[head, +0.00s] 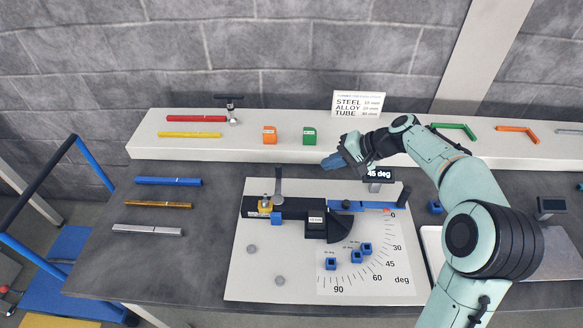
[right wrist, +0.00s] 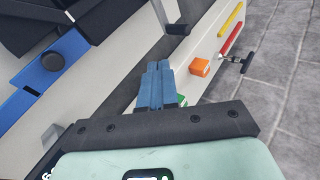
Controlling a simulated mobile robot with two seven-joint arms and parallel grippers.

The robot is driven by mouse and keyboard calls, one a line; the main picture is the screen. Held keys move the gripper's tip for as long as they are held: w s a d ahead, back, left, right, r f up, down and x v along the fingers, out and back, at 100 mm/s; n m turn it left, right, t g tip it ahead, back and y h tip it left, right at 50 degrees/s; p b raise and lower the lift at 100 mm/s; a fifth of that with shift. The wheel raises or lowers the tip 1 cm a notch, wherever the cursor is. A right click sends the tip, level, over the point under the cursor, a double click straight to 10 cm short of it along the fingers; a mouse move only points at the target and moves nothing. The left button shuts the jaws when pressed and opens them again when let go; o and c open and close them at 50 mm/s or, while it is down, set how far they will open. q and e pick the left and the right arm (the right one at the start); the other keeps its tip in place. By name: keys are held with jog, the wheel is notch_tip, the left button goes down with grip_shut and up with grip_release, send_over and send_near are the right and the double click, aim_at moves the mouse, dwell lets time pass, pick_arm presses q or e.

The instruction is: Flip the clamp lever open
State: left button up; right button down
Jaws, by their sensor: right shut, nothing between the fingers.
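A dark-ended grey lever also shows at the top of the right wrist view (right wrist: 174,18), cut off by the frame edge. My right gripper (head: 333,162) has blue fingers and is above the back edge of the board, to the right of the lever and apart from it. Its fingers (right wrist: 156,85) are together with nothing between them. My left gripper is not in view.
A white shelf (head: 220,152) along the back holds red and yellow strips, an orange block (head: 270,135), a green block (head: 310,136) and a sign. A blue arm (head: 365,206) lies across the fixture's right side. Blue stops (head: 356,257) sit on the angle scale. Loose strips lie left.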

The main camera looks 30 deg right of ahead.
send_near(278, 184)
jog(key=w+d+f, duration=0.1)
jog(key=d, duration=0.1)
jog(key=w+a, duration=0.1)
jog(key=w+a+p, duration=0.1)
jog(key=w, duration=0.1)
jog(key=shift+w+f, duration=0.1)
jog(key=shift+f, duration=0.3)
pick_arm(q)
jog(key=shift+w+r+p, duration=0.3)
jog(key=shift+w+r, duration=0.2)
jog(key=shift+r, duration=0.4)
pick_arm(e)
jog(key=shift+w+a, duration=0.25)
jog(key=shift+w, duration=0.1)
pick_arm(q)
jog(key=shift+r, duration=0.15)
